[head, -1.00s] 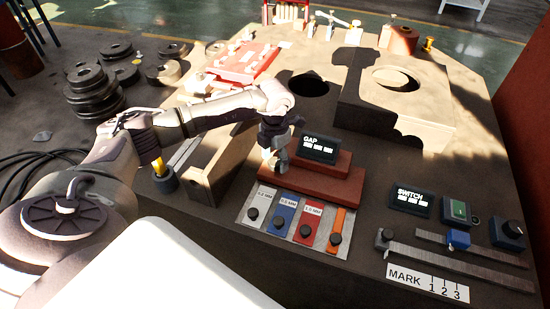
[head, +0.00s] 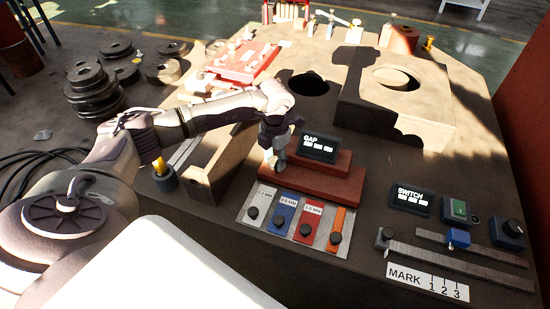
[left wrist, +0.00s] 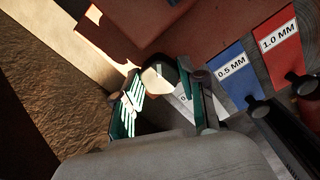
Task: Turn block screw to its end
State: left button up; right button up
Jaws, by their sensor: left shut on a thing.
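My left gripper (head: 274,163) is at the left end of the red-brown block (head: 312,182), below the GAP display. In the left wrist view, the gripper (left wrist: 160,88) has its two green-and-dark fingers on either side of a round, pale-faced knob with a dark rim, which looks like the block screw (left wrist: 158,77). The gripper is shut on it. The same block (left wrist: 130,28) fills the top of the wrist view. In the head view the screw is hidden by the gripper. My right gripper is not in view.
Labelled gauge strips in blue (head: 282,215) and red (head: 308,224) lie just in front of the block. The GAP display (head: 319,148) stands close to the right of the gripper. A tan angled wall (head: 222,165) stands to its left. The SWITCH panel (head: 411,201) is farther right.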

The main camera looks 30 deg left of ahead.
aim_at(275, 160)
pick_arm(q)
jog(key=n, duration=0.4)
jog(key=shift+n, duration=1.9)
jog(key=o, duration=1.1)
jog(key=shift+o, duration=0.2)
jog(key=shift+r, duration=0.1)
notch_tip(275, 160, up, 12)
